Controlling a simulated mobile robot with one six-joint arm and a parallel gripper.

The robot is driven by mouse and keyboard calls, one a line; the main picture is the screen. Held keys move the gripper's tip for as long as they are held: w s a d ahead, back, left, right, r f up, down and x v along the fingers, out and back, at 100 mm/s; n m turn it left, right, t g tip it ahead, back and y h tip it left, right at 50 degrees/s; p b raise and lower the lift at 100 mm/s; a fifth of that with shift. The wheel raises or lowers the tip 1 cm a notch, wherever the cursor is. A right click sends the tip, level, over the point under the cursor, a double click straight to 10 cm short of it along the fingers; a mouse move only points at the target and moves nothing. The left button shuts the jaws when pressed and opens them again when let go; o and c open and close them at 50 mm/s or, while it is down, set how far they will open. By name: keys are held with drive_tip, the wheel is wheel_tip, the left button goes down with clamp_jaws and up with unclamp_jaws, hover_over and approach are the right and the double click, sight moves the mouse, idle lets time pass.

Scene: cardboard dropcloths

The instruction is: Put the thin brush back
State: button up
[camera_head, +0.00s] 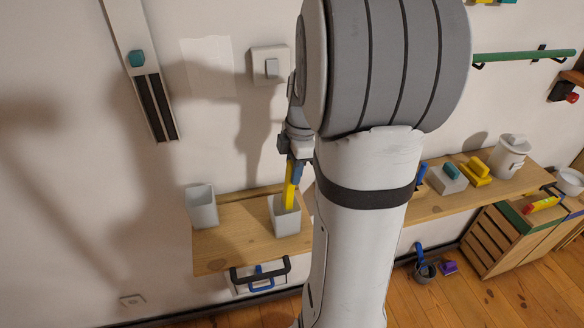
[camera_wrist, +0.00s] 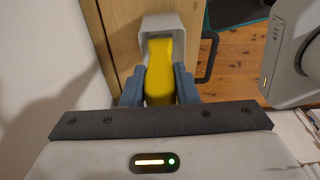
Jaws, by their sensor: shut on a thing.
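My gripper (camera_head: 296,158) is shut on a yellow thing, which I take to be the thin brush (camera_head: 289,188). In the wrist view, the blue fingers of my gripper (camera_wrist: 159,88) press on both sides of the yellow brush (camera_wrist: 160,68). The brush is nearly upright, and its lower end is at the mouth of a light grey square cup (camera_head: 287,222) on the wooden shelf. The end seems to be inside the rim; its depth is hidden. The cup also shows in the wrist view (camera_wrist: 163,21).
A second grey cup (camera_head: 202,208) stands to the left on the shelf (camera_head: 228,247). A black-handled caddy (camera_head: 262,275) is below the shelf's front edge. To the right are a yellow tool (camera_head: 477,174), a lidded white pot (camera_head: 511,156) and a wooden crate (camera_head: 492,240).

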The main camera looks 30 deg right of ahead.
drive_tip(key=o, duration=1.6)
drive_tip(key=shift+r, duration=0.1)
drive_tip(key=r+p, duration=0.2)
drive_tip(key=r, duration=0.1)
drive_tip(key=r+p, duration=0.2)
drive_tip(key=r, duration=0.1)
drive_tip(key=r+p, duration=0.2)
drive_tip(key=r, duration=0.1)
drive_tip(key=shift+s+d, duration=0.15)
drive_tip(key=shift+d, duration=0.25)
drive_tip(key=shift+f, duration=0.1)
drive_tip(key=s+a+r+m+t+h, duration=0.1)
drive_tip(key=s+a+r+m+t, duration=0.2)
drive_tip(key=s+a+m, duration=0.9)
drive_tip(key=a+m, duration=0.3)
drive_tip(key=a, duration=0.1)
